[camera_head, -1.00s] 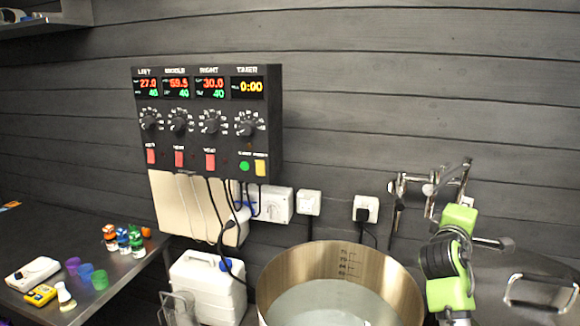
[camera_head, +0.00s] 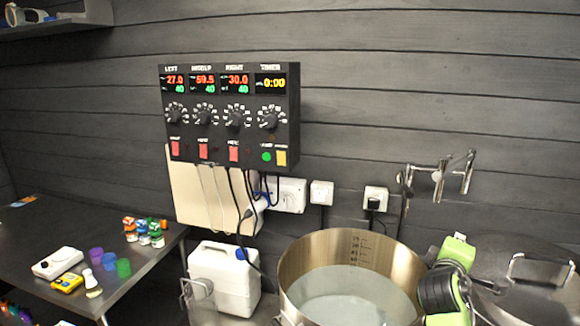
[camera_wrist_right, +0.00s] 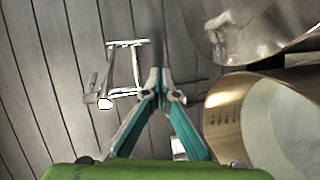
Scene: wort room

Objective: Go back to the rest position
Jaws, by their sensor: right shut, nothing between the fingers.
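My right gripper (camera_wrist_right: 158,82) shows in the right wrist view with its fingers closed together at the tips and nothing between them. In the head view my green and black right arm stands at the lower right, at the right rim of the large steel pot (camera_head: 290,262). The gripper's fingertips are hard to make out there. The pot also shows at the right of the wrist view (camera_wrist_right: 222,125), apart from the fingers. A metal wall tap (camera_head: 438,178) is behind and above my arm.
A steel table (camera_head: 95,222) at the left holds small bottles, coloured cups and a white device. A white canister (camera_head: 222,283) stands left of the pot. A control box (camera_head: 232,125) hangs on the wall. A lidded pot (camera_head: 540,285) is at the far right.

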